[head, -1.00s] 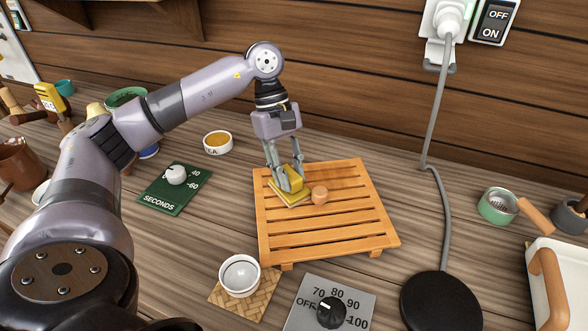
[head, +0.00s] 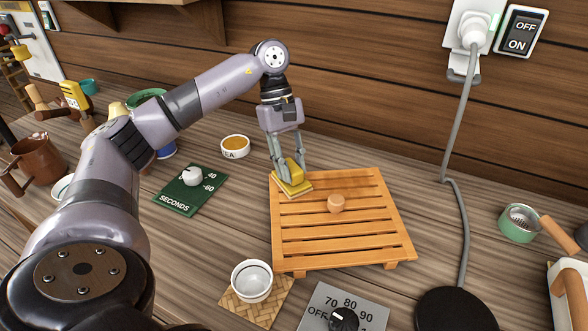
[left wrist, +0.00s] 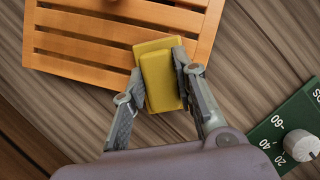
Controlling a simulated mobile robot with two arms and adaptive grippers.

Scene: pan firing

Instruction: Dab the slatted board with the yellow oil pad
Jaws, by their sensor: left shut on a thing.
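The yellow oil pad (head: 294,182) is held in my left gripper (head: 288,170), which is shut on it. The pad has a thick yellow top and a paler underside. It is at the back-left corner of the orange slatted board (head: 330,247). In the left wrist view the pad (left wrist: 160,75) overlaps the corner of the board (left wrist: 85,45) and partly covers bare table. I cannot tell whether it touches the slats. My left gripper (left wrist: 158,85) grips it from both sides. My right gripper is not in view.
A green seconds dial (head: 178,196) and a cup of amber liquid (head: 235,147) are to the left. A white bowl (head: 252,281) and grey dial plate (head: 318,300) are in front. A grey cord (head: 463,215) runs at right.

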